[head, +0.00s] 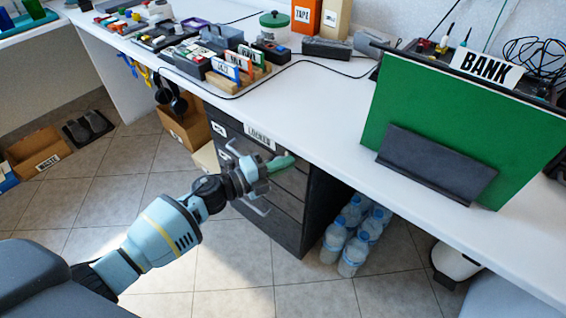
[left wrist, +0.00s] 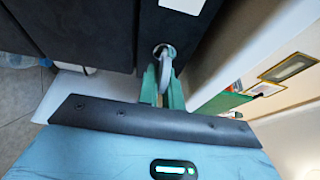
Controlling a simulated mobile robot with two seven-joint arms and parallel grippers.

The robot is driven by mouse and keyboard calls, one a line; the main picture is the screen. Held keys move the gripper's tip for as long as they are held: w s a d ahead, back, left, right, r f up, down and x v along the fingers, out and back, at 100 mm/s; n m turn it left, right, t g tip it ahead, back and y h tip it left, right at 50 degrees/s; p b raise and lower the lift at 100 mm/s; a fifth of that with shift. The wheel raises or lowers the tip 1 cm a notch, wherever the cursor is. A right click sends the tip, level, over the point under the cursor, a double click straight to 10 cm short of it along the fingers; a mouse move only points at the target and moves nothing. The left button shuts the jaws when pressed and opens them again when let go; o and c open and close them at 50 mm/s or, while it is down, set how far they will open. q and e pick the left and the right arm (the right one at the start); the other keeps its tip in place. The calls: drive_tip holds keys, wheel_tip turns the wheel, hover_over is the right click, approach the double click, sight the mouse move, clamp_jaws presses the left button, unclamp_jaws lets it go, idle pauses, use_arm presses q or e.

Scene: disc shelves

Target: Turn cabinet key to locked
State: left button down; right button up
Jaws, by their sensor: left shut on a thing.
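My left gripper (left wrist: 165,95) is at the cabinet front, its green fingers shut on the grey cabinet key (left wrist: 165,72). The key sits in a round lock on the dark cabinet face in the left wrist view. In the head view the left gripper (head: 280,163) reaches the upper right of the dark drawer cabinet (head: 310,185) under the desk. A label reading LOCKED (head: 258,136) is on the cabinet's top edge. The key and lock are hidden behind the gripper in the head view. My right gripper is not in view.
The white desk top (head: 320,100) overhangs the cabinet. Several water bottles (head: 355,240) stand on the floor right of it. Cardboard boxes (head: 188,125) stand left of the cabinet. Tiled floor in front is clear.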

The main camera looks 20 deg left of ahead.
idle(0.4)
use_arm(q)
drive_tip(key=c, duration=1.6)
unclamp_jaws()
drive_tip(key=shift+o, duration=0.2)
drive_tip(key=v, duration=0.8)
drive_tip(key=shift+p, duration=0.45)
